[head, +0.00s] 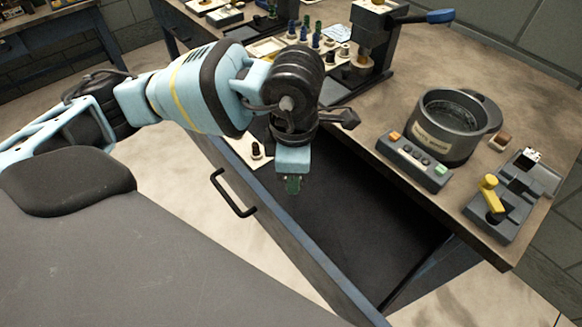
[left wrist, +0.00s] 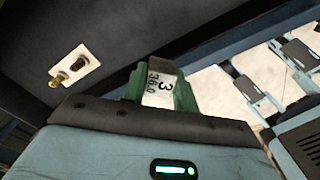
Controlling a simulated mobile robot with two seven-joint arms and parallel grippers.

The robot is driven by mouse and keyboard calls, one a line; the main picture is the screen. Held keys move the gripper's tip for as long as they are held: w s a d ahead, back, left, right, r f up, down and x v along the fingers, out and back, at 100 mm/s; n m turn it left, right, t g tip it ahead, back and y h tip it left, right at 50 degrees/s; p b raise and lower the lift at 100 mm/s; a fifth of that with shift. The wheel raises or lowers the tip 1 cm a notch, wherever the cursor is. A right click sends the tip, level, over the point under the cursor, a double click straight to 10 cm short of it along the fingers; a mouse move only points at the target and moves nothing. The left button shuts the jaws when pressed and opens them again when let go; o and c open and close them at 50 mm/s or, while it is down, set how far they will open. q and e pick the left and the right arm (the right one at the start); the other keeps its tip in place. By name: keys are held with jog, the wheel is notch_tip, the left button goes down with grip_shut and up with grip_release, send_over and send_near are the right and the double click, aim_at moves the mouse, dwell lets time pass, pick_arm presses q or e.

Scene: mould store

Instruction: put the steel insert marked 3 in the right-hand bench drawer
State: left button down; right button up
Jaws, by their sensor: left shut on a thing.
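My left gripper (head: 292,184) points down over the open bench drawer (head: 345,240), whose dark floor lies below it. In the left wrist view the green fingers of my left gripper (left wrist: 160,88) are shut on the steel insert (left wrist: 159,90), a pale piece with a 3 and smaller figures on its face. In the head view the insert is mostly hidden by the fingers. It is held above the drawer floor; the gap is hard to judge. My right gripper is not in view.
A white plate with small pegs (left wrist: 76,66) lies in the drawer. The drawer front has a black handle (head: 233,194). On the bench stand a round dark pot (head: 455,125), a control box (head: 414,163), a yellow-levered fixture (head: 510,200) and a press (head: 372,45). Much of the drawer floor is bare.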

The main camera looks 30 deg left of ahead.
pick_arm(q)
jog(key=n, duration=0.4)
jog(key=w+d+n, duration=0.1)
jog(key=n, duration=0.1)
jog(key=shift+w+n, duration=0.1)
jog(key=shift+n, duration=0.2)
jog(key=w+d+n, duration=0.1)
jog(key=n, duration=0.5)
jog(key=n+b, duration=0.6)
jog(key=n, duration=0.8)
send_over(317, 220)
notch_tip(317, 220, down, 7)
jog(key=shift+f+b, duration=0.6)
jog(key=shift+f, duration=4.4)
jog(key=shift+f, duration=0.1)
